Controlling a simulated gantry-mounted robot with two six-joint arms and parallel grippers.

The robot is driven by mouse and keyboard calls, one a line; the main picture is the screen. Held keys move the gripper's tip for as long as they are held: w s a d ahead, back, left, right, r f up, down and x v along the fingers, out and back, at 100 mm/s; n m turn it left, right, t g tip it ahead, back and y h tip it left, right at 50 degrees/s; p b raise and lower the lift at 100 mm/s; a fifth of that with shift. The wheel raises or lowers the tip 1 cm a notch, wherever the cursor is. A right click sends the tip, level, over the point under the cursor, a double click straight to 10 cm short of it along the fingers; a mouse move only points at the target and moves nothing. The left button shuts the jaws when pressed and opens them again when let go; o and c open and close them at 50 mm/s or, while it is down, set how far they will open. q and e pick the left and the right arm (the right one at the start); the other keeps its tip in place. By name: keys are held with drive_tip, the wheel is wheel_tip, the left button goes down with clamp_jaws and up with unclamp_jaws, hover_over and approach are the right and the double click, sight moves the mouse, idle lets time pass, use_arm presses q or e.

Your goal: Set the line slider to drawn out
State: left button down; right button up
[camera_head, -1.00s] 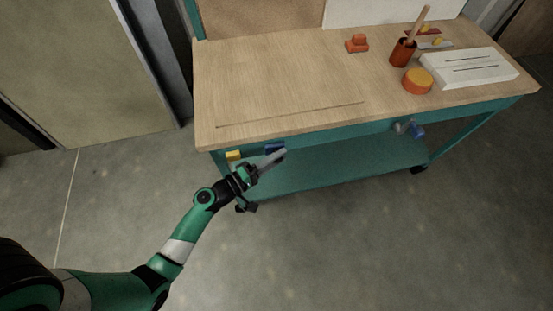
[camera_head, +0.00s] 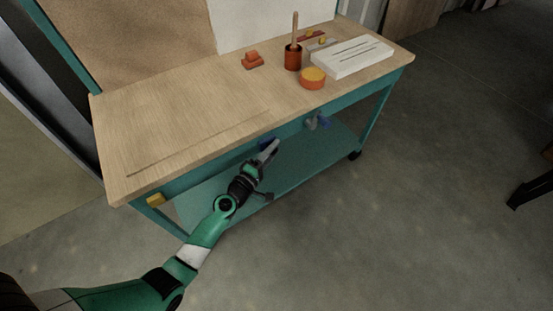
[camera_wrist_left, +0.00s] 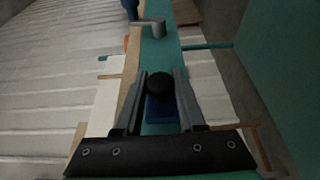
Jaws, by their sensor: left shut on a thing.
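The line slider appears to be a blue block (camera_head: 266,142) under the front edge of the wooden bench top. In the left wrist view, a round black knob (camera_wrist_left: 159,86) stands on its blue base (camera_wrist_left: 160,110). My left gripper (camera_head: 271,149) reaches the slider from the front. In the wrist view its two fingers (camera_wrist_left: 159,75) lie on either side of the knob and are shut on it. The gripper hides part of the slider in the head view. A yellow block (camera_head: 155,200) sits at the left end of the bench front. My right gripper is not in view.
A grey handle (camera_head: 311,122) and a blue part (camera_head: 325,120) stick out of the bench front right of my gripper. The top (camera_head: 190,115) holds a red-orange cup, an orange disc and a white slotted block at right. Floor in front is clear.

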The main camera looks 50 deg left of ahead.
use_arm(q)
drive_tip(key=shift+w, duration=0.3)
drive_tip(key=c, duration=0.5)
unclamp_jaws()
drive_tip(key=shift+s, duration=0.1)
drive_tip(key=shift+s+d, duration=0.15)
drive_tip(key=shift+s, duration=0.2)
drive_tip(key=v, duration=1)
drive_tip(key=shift+s, duration=0.35)
